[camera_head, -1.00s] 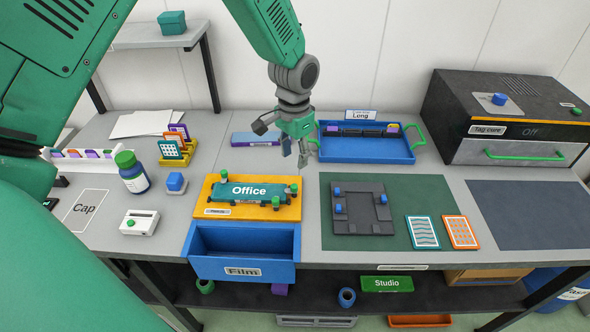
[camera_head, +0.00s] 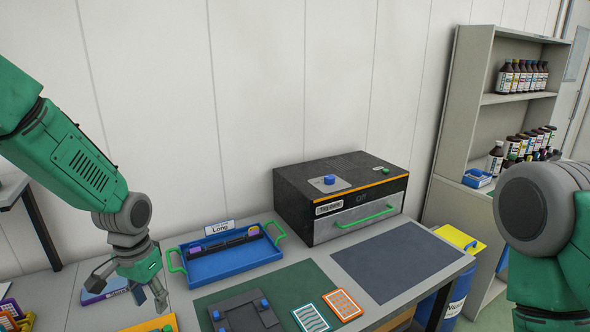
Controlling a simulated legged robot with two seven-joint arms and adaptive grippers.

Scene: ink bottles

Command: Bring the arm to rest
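My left arm comes in from the left in the head view. Its gripper (camera_head: 149,294) hangs with its fingertips pointing down, to the left of the blue tray (camera_head: 236,265) labelled "Long". The two fingers stand apart with nothing visible between them. My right arm (camera_head: 545,215) shows at the right edge as a grey joint and green links. Its gripper is outside the picture.
A black box (camera_head: 345,187) labelled "Tag cure" and "Off" stands against the wall. In front lie a dark mat (camera_head: 401,256), a green mat (camera_head: 290,286) with a grey fixture (camera_head: 245,312) and two cards. A grey shelf (camera_head: 453,130) with bottles stands at right.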

